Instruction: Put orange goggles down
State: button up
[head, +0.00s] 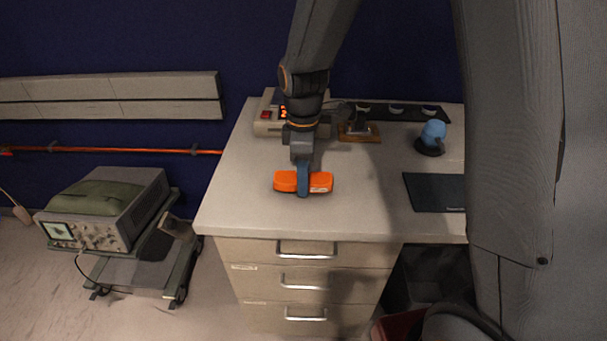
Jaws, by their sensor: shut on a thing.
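The orange goggles (319,182) are over the left part of the white desk (230,195), close to its front edge. My gripper (303,188) comes down from above and is shut on the middle of the goggles, with orange showing on both sides of the blue-grey finger. I cannot tell from this view whether the goggles touch the desktop or hang just above it. The far finger is hidden.
Behind my gripper stand a beige device (268,122) and a small wooden-based item (359,132). A blue rounded object (433,132) and a dark mat (436,192) lie to the right. Desktop around the goggles is clear. An oscilloscope cart (135,270) stands left.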

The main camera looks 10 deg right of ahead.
jog(key=shift+f, duration=0.15)
jog(key=o, duration=1.1)
jog(key=shift+c, duration=0.2)
notch_tip(320, 180, up, 12)
jog(key=b, duration=0.3)
jog(key=s+d+f+m, duration=0.3)
jog(key=s+m, duration=0.1)
jog(key=m, duration=0.1)
jog(key=s+d+f+m, duration=0.3)
jog(key=s+d+m, duration=0.1)
jog(key=m, duration=0.1)
jog(key=s+d+f+m+t, duration=0.1)
jog(key=s+d+f+m, duration=0.3)
jog(key=m, duration=0.1)
jog(key=shift+s+d+m, duration=0.1)
jog(key=shift+s+m, duration=0.2)
jog(key=shift+m, duration=0.1)
